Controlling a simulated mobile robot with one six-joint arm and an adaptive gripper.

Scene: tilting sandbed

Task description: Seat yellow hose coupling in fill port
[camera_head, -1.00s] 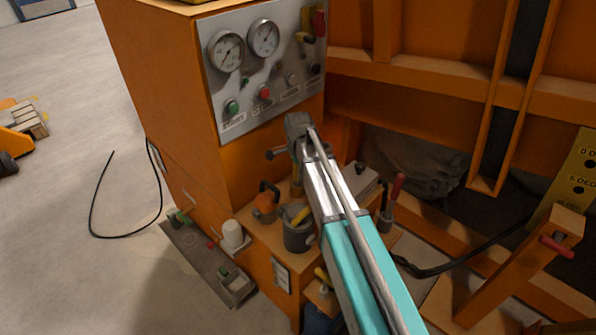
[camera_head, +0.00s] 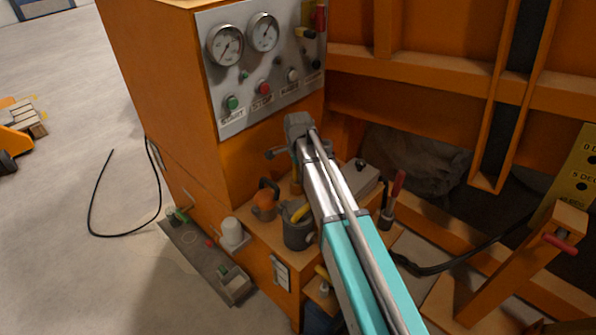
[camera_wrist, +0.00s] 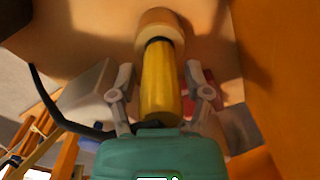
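The yellow hose coupling (camera_wrist: 159,82) is a smooth cylinder, in the wrist view, lying lengthwise between the fingers of my gripper (camera_wrist: 160,78). The fingers flank it closely on both sides. A black ring marks its far end, which lines up with a round tan-orange fitting (camera_wrist: 166,25), probably the fill port. I cannot tell whether the end is inside the fitting or only against it. In the head view my arm hides most of the coupling, and my gripper points down over the orange shelf beside the panel.
A gauge panel (camera_head: 262,70) stands behind my wrist. A grey tray (camera_head: 200,258) lies on the floor at left. A dark hose (camera_head: 450,262) runs right.

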